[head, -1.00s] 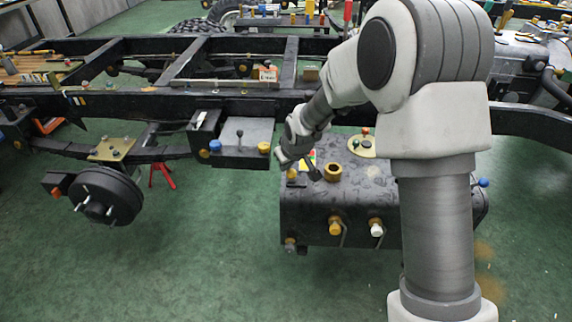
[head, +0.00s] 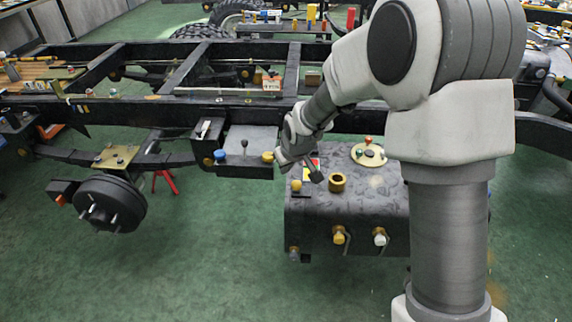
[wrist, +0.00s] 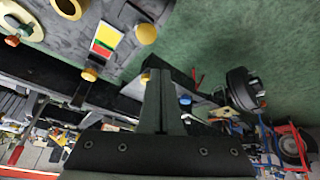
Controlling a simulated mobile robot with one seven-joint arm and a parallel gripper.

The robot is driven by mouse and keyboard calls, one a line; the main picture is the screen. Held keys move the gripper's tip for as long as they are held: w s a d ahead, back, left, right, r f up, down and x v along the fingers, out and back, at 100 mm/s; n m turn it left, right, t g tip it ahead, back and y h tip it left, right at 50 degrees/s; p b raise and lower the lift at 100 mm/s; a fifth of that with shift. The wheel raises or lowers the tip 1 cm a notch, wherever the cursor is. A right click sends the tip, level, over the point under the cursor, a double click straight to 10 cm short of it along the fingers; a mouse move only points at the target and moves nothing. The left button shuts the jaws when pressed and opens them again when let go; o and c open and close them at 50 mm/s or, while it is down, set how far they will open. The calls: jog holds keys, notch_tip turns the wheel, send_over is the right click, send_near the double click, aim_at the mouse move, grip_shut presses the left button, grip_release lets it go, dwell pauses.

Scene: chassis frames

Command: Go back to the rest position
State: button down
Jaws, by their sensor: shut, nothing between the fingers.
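My gripper (head: 314,174) is at the end of my arm in the head view, above the left end of the dark tank (head: 352,205). It is small and partly hidden by its own wrist there. In the wrist view my gripper (wrist: 160,78) shows its two dark fingers together, with nothing between them. A red, yellow and green label (wrist: 106,40) on the tank's top shows in the upper left of the wrist view.
The black chassis frame (head: 240,104) runs across behind the tank. A grey box with a lever (head: 244,150) sits left of my gripper. A wheel hub (head: 108,203) hangs at the left, with a red stand (head: 165,180) nearby. Green floor (head: 210,260) is clear in front.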

jog(key=s+d+r+m+h, duration=0.1)
jog(key=s+d+r+m, duration=0.2)
jog(key=s+d+r, duration=1.15)
jog(key=s+d+r+m+h, duration=0.1)
jog(key=s+d+r+m, duration=0.15)
jog(key=s, duration=0.55)
jog(key=s+d+r+m, duration=0.1)
jog(key=s+d+r, duration=0.1)
jog(key=s+r, duration=0.35)
notch_tip(320, 180, up, 15)
jog(key=s+p, duration=0.1)
jog(key=p, duration=1.6)
jog(key=shift+a, duration=0.15)
